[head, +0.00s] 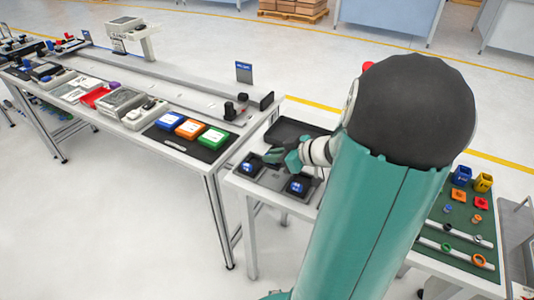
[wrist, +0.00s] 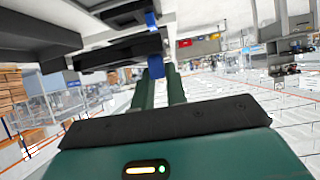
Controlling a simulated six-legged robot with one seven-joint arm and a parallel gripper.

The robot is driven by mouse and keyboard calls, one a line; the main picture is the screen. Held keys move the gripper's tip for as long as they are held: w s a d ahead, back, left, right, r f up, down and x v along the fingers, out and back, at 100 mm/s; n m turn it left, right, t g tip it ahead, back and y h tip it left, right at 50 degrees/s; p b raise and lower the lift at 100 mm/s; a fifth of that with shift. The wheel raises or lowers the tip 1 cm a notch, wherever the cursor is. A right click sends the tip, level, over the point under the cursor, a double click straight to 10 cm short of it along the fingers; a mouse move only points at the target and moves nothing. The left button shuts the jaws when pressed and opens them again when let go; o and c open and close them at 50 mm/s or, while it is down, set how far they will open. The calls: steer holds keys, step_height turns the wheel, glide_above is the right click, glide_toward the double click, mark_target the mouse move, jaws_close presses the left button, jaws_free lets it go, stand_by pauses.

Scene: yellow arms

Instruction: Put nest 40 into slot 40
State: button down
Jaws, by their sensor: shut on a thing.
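My gripper (head: 272,156), teal, is low over the left part of the small white table. In the wrist view its two dark green fingers (wrist: 160,80) are close together, with a blue piece (wrist: 155,70) at their tips. I take this piece for nest 40, but no number on it is readable. On the table, one blue block with white print (head: 247,167) sits left of the gripper and another (head: 297,186) sits to its lower right, both on dark pads. I cannot tell which place is slot 40. My arm hides the table's middle.
A dark tray (head: 292,131) lies behind the gripper. The long table at left carries blue, orange and green boxes (head: 188,128) on a black mat. A green mat (head: 460,225) at right holds small coloured parts. The floor in front is clear.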

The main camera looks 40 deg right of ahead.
mark_target(273, 167)
steer(key=shift+w+d+f, duration=0.35)
steer(key=shift+w, duration=0.25)
steer(key=shift+s+a, duration=0.15)
steer(key=shift+s, duration=0.25)
steer(key=shift+s+f, duration=0.15)
steer(key=shift+w+f, duration=0.25)
steer(key=shift+f, duration=0.15)
steer(key=shift+s+f, duration=0.25)
steer(key=shift+f, duration=0.15)
steer(key=shift+w+f, duration=0.2)
steer(key=shift+f, duration=0.45)
steer(key=shift+s+f, duration=0.1)
steer(key=shift+f, duration=1.6)
